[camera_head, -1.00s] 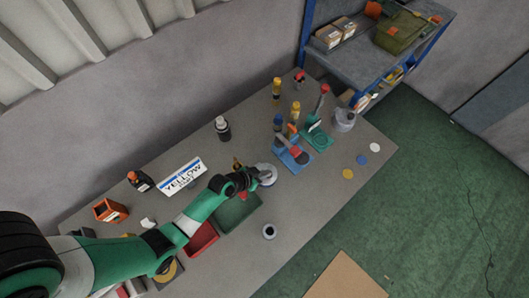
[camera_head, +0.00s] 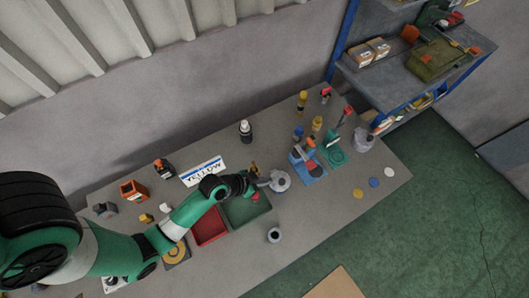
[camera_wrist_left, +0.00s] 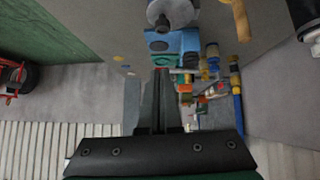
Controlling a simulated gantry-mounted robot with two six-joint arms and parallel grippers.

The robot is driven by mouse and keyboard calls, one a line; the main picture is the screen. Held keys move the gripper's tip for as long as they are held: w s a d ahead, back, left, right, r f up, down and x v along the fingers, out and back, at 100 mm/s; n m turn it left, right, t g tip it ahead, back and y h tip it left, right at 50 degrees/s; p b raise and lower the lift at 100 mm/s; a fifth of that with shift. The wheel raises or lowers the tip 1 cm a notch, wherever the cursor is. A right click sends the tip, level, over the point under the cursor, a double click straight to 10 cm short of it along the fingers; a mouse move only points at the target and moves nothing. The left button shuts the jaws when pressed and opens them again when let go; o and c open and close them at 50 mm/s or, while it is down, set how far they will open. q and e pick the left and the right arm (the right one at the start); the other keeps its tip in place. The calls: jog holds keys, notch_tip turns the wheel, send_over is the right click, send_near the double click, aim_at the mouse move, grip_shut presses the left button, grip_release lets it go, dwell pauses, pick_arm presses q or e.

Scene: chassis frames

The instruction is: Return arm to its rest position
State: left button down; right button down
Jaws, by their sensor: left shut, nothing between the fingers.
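My left arm comes in from the left in the head view, over the grey table (camera_head: 330,225). Its gripper (camera_head: 257,185) is above the table, over the far end of the green tray (camera_head: 240,212) and just left of a round grey-white part (camera_head: 280,181). In the left wrist view the two dark fingers (camera_wrist_left: 160,78) lie together, shut with nothing between them. Beyond their tips that view shows a blue fixture (camera_wrist_left: 172,44) and a round grey part (camera_wrist_left: 172,12). My right gripper is not in view.
A red tray (camera_head: 209,226) adjoins the green one. A white sign (camera_head: 203,171), a black bottle (camera_head: 245,131) and an orange bin (camera_head: 134,191) stand along the back. A blue fixture (camera_head: 308,168) and a teal one (camera_head: 334,154) stand right. The table's front right is mostly clear.

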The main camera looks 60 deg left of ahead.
pick_arm(q)
jog(key=shift+s+r, duration=0.35)
